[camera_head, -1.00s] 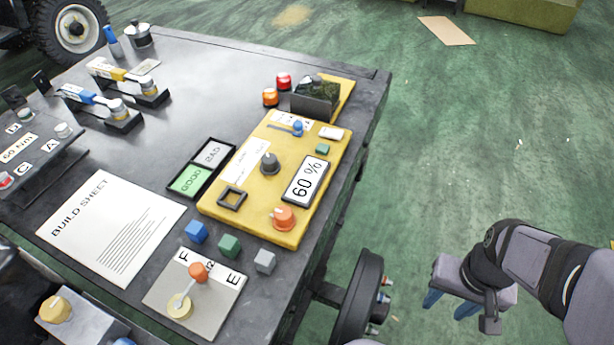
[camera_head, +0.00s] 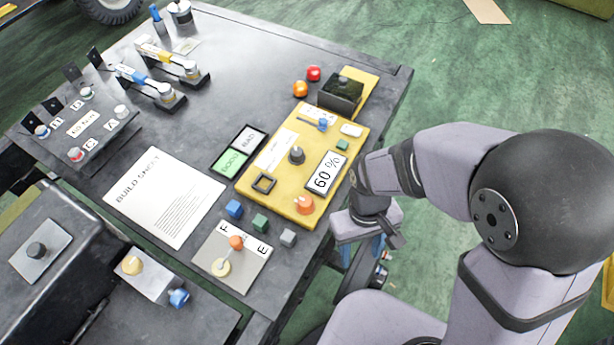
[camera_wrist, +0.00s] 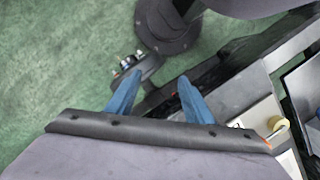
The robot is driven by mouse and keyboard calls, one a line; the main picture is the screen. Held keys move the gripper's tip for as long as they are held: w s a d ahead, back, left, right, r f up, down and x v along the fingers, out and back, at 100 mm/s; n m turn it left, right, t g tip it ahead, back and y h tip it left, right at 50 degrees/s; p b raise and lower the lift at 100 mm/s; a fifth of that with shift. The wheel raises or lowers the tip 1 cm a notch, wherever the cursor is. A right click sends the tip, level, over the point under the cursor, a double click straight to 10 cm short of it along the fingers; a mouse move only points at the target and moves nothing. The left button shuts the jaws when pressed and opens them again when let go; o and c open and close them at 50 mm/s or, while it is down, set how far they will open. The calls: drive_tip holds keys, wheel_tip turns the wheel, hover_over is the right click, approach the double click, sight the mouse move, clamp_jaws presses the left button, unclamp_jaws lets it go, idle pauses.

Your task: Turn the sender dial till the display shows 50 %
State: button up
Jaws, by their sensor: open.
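The yellow sender panel (camera_head: 287,199) lies on the dark table. Its display (camera_head: 325,173) reads 60 %. A dark dial (camera_head: 296,155) stands near the panel's middle, and an orange knob (camera_head: 305,204) sits at its near right corner. Which of them is the sender dial I cannot tell, as the small labels are unreadable. My gripper (camera_head: 362,251) is beside the table's right edge, to the right of and below the panel, touching nothing. In the wrist view its two blue fingers (camera_wrist: 155,95) are apart and empty, pointing at the floor and the table's side.
A dark box (camera_head: 341,93) stands at the panel's far end. Green floor is free to the right.

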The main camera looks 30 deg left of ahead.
drive_tip(key=w+a+r+n+p, duration=0.1)
drive_tip(key=a+r+n+p, duration=0.15)
drive_tip(key=a, duration=0.85)
wheel_tip(320, 180, up, 4)
drive_tip(key=m+t+y, duration=0.2)
hover_over(305, 200)
drive_tip(key=shift+w+a+r, duration=0.15)
drive_tip(key=shift+a, duration=0.2)
drive_tip(key=shift+s+d+m, duration=0.2)
drive_tip(key=shift+d+m, duration=0.15)
drive_tip(key=shift+f+p, duration=0.5)
drive_tip(key=shift+f, duration=3.25)
drive_tip(key=c, duration=1)
